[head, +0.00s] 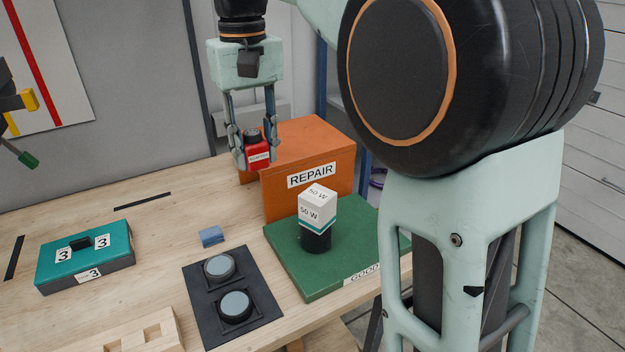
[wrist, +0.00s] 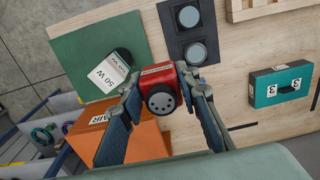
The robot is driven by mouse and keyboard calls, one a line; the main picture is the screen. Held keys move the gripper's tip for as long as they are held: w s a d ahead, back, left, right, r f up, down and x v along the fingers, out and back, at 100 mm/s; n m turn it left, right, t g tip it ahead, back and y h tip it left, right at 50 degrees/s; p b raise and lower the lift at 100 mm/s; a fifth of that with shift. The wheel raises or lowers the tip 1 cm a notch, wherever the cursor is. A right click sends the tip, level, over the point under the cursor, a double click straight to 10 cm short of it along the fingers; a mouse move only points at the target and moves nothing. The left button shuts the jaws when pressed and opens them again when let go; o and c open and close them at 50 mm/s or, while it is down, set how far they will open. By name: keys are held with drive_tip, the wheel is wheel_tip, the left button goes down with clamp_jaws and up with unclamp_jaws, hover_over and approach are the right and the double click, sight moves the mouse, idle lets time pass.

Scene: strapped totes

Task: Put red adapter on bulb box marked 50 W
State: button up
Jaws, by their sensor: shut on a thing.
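My gripper (head: 254,160) is shut on the red adapter (head: 257,151), which has a dark round top and a white label. The bulb box marked 50 W (head: 317,208) is white with a teal stripe and stands upright on a black round base on the green GOOD board (head: 316,287). It also shows in the wrist view (wrist: 107,75), apart from the adapter.
The orange REPAIR box (head: 320,153) stands behind the bulb box. A black plate with two round grey-topped parts (head: 236,307), a small blue block (head: 211,236), a teal case marked 3 (head: 85,262) and a wooden rack (head: 135,335) lie to the left. The back-left tabletop is mostly clear.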

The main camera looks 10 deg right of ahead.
drive_tip(key=shift+w+d, duration=0.1)
drive_tip(key=shift+w, duration=0.3)
approach(318, 195)
drive_tip(key=s+a+r, duration=0.2)
drive_tip(key=a+r, duration=0.1)
drive_tip(key=a, duration=0.1)
drive_tip(key=d+f, duration=0.1)
drive_tip(key=w+d+f, duration=0.1)
drive_tip(key=f, duration=0.1)
drive_tip(key=shift+d+f, duration=0.15)
drive_tip(key=shift+f, duration=0.15)
drive_tip(key=shift+w+d+f, duration=0.2)
drive_tip(key=shift+d+f, duration=0.15)
drive_tip(key=shift+f, duration=0.05)
drive_tip(key=f, duration=0.1)
drive_tip(key=d+f, duration=0.1)
drive_tip(key=f, duration=0.1)
drive_tip(key=shift+w+d+f, duration=0.15)
drive_tip(key=shift+w+f, duration=0.2)
drive_tip(key=shift+f, duration=0.5)
drive_tip(key=o, duration=1.2)
drive_tip(key=shift+f, duration=0.1)
